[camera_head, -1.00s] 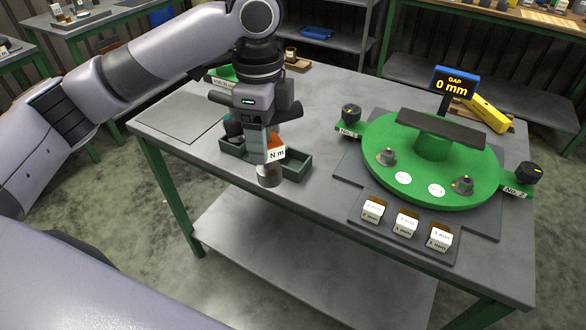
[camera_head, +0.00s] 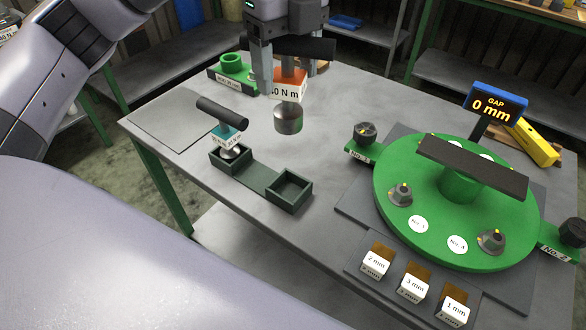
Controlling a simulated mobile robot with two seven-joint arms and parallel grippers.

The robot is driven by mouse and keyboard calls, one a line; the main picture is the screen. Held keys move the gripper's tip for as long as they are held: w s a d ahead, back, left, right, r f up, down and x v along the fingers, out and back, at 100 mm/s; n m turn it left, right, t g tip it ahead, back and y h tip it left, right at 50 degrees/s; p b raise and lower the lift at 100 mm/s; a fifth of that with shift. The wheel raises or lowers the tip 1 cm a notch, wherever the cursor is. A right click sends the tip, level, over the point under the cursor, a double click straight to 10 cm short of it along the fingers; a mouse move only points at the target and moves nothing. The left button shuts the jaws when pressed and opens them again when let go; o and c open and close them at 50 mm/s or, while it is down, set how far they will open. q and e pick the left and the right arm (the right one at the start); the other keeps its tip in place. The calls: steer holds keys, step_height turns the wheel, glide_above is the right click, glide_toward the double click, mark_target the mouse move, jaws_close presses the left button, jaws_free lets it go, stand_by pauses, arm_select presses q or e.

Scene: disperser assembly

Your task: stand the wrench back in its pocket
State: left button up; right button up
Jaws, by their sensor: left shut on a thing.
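My left gripper (camera_head: 283,72) is shut on a wrench (camera_head: 289,88) with a dark T-handle, an orange block, a partly hidden white "N m" label and a grey metal socket end. The wrench hangs upright, clear of the dark green two-pocket tray (camera_head: 262,178), and appears beyond its right pocket in the head view. That right pocket (camera_head: 290,191) is empty. A second wrench (camera_head: 225,130), with a teal block and dark T-handle, stands tilted in the left pocket. My right gripper is not in view.
A green turntable fixture (camera_head: 455,205) with a dark bar and a "0 mm" gap display (camera_head: 495,103) stands at the right. Several labelled gauge blocks (camera_head: 411,289) lie in front of it. A green ring holder (camera_head: 232,66) is at the back left. The tabletop behind the tray is clear.

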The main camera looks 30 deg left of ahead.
mark_target(287, 111)
arm_select(q)
step_height(287, 111, down, 18)
steer(key=b, duration=0.2)
steer(key=shift+f, duration=0.1)
stand_by(0.3)
steer(key=o, duration=1.4)
steer(key=shift+s+f, duration=0.1)
steer(key=shift+f, duration=0.05)
step_height(287, 111, up, 12)
steer(key=shift+r+p, duration=0.15)
steer(key=shift+p, duration=0.15)
